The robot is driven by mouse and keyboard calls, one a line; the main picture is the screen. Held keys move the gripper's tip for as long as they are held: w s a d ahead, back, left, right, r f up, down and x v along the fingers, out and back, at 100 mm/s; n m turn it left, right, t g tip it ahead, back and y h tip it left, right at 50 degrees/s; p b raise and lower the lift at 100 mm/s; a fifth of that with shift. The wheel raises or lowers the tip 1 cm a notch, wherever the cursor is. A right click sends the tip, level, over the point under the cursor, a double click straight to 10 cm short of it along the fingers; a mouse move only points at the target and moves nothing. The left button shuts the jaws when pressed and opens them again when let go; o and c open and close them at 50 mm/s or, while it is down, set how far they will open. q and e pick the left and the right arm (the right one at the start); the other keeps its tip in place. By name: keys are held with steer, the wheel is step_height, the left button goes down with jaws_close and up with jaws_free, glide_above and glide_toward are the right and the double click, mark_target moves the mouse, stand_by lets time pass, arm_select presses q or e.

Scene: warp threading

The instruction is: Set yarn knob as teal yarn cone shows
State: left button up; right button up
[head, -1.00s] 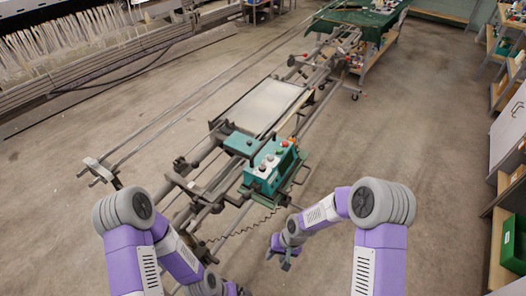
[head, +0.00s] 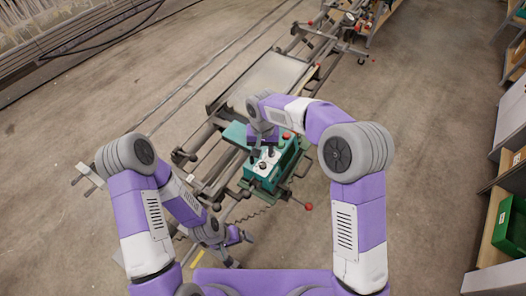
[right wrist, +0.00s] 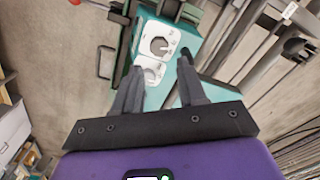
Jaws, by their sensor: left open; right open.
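A teal control box (head: 262,183) sits on the machine frame, below the middle of the head view. Its white plates with round grey knobs (right wrist: 159,46) show in the right wrist view; a second knob plate (right wrist: 152,70) is nearer the fingers. My right gripper (head: 262,153) is open and empty over the box, its fingertips either side of the nearer plate in the right wrist view (right wrist: 161,64). I cannot tell whether it touches. My left gripper (head: 243,238) is open and low, apart from the box. I cannot make out a teal yarn cone.
A red button (head: 286,135) stands on the box's far end. A red-tipped lever (head: 308,206) sticks out on the right. Machine rails (head: 235,57) run up the picture. Shelving with a green bin (head: 509,223) stands at the right edge; bare floor lies between.

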mark_target(263, 164)
steer(key=f, duration=0.6)
steer(key=shift+s+f, duration=0.2)
steer(key=shift+f, duration=0.05)
jaws_close()
steer(key=shift+n, duration=0.3)
steer(key=n, duration=0.3)
steer(key=shift+b, duration=0.4)
steer(key=shift+n, duration=2.2)
